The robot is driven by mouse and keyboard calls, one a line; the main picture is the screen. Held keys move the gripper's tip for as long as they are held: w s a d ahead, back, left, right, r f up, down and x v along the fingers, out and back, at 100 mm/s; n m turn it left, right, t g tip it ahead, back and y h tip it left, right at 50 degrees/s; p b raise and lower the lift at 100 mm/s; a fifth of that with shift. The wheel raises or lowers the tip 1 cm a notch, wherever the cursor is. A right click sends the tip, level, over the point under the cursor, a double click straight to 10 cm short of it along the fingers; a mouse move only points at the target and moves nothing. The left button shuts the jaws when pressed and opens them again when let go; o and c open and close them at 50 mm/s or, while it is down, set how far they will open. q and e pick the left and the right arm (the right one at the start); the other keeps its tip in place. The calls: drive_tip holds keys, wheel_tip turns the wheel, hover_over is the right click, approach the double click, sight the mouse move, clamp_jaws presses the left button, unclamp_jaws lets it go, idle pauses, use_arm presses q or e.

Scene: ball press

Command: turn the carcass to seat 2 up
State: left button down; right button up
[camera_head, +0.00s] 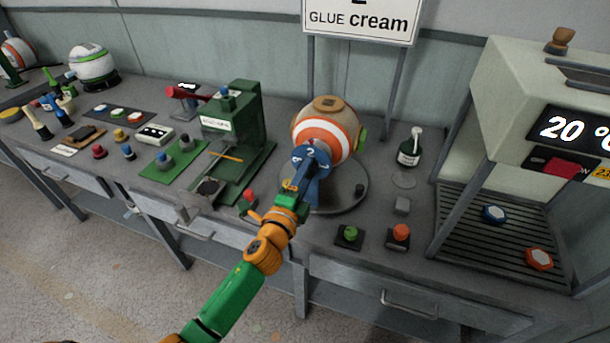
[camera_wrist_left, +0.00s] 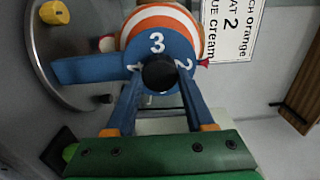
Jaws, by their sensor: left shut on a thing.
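The carcass (camera_head: 326,134) is a ball with orange and white bands and a tan cap, on a round grey stand (camera_head: 345,190) at the middle of the bench. A blue disc (camera_head: 313,154) with white numerals sits on its near side; a 2 shows in the head view. In the left wrist view the disc (camera_wrist_left: 157,45) shows a 3 at the top and partly covered marks at its sides. My left gripper (camera_head: 305,175) is shut on the black knob (camera_wrist_left: 159,73) at the disc's centre. Its fingers hide part of the disc. My right gripper is not in view.
A green press (camera_head: 232,120) stands left of the stand. A pump bottle (camera_head: 410,147), a green button (camera_head: 350,232) and an orange button (camera_head: 400,232) are to its right. An oven-like box (camera_head: 535,110) stands far right.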

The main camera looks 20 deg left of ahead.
use_arm(q)
drive_tip(key=shift+c, duration=1.3)
unclamp_jaws()
drive_tip(key=s, duration=0.7)
drive_tip(key=shift+a+b, duration=0.15)
drive_tip(key=shift+b, duration=0.25)
drive_tip(key=shift+f, duration=0.1)
